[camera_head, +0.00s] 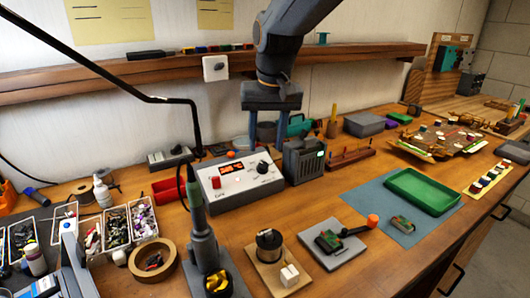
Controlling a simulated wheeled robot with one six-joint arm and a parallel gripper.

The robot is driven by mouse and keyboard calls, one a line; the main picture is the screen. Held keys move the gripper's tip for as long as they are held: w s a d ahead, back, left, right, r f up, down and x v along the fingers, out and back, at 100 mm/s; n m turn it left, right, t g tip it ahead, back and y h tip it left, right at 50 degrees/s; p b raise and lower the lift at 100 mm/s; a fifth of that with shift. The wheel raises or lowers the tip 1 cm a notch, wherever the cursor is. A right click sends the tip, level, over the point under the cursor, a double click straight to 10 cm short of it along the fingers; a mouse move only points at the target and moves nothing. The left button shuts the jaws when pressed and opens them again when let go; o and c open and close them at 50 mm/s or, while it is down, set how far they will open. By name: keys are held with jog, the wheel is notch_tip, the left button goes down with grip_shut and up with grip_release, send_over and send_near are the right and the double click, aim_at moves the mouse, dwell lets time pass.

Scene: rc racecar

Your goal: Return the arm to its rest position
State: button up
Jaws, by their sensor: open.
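My gripper (268,132) hangs from my dark grey arm at the upper middle, pointing down. Its two fingers are spread apart with nothing held between them. It is in front of the wall, above and behind a white soldering station (236,184) with a red lit display. The lower ends of the fingers come close to these two in the picture; I cannot tell the gap in depth. The upper part of my arm runs out of the top of the view.
A wooden shelf (130,77) crosses behind my arm. A soldering iron in its stand (203,250) rises at the front, beside a tape roll (153,262) and parts bins (117,228). A green tray (423,191) lies on a blue-grey mat (372,204) at right.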

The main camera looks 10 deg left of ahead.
jog(key=shift+s+r, duration=0.1)
jog(key=shift+r, duration=0.3)
